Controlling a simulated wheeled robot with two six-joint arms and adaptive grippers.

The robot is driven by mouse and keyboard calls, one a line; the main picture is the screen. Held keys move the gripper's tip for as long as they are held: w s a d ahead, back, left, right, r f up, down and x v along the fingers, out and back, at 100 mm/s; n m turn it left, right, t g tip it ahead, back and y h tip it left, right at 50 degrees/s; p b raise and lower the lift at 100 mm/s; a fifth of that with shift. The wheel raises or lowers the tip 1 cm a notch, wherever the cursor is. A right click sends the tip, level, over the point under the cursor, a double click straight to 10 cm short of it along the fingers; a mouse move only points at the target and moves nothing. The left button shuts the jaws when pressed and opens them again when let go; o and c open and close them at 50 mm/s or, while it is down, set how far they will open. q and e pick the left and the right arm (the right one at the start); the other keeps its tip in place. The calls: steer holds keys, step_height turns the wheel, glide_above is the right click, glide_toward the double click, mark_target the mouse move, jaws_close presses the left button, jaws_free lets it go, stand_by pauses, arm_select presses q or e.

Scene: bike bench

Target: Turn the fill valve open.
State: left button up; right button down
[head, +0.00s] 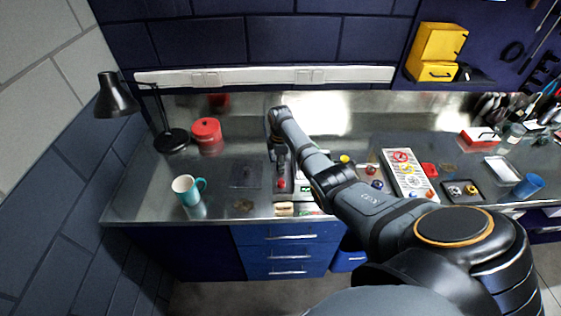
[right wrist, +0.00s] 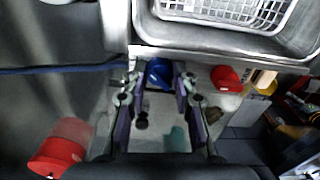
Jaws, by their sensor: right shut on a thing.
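My right gripper (head: 281,162) reaches down to the bench left of the middle in the head view. In the right wrist view its two fingers (right wrist: 159,90) stand on either side of a round blue knob (right wrist: 158,73), which I take for the fill valve. The gripper is shut on this knob, beside the rim of a metal basin (right wrist: 145,40). The knob is hidden in the head view, and its turn angle cannot be told. A red knob (right wrist: 226,77) sits near it and shows in the head view (head: 281,184). My left gripper is out of view.
A red canister (head: 206,138) and a teal mug (head: 187,190) stand left of the gripper. A white basket (right wrist: 235,10) lies in the basin. A desk lamp (head: 172,141) stands at the back left. A panel with buttons (head: 405,178) lies right of my arm.

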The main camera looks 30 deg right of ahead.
steer(key=m+p, duration=0.1)
steer(key=m, duration=0.3)
steer(key=shift+w+r+m, duration=0.1)
steer(key=shift+r+m, duration=0.05)
steer(key=shift+m, duration=0.15)
steer(key=shift+m+p, duration=0.5)
steer(key=shift+m, duration=1)
steer(key=shift+w+m, duration=0.1)
steer(key=shift+m, duration=0.2)
steer(key=c, duration=1.4)
jaws_free()
steer(key=o, duration=0.4)
steer(key=shift+c, duration=0.2)
step_height(320, 180, up, 12)
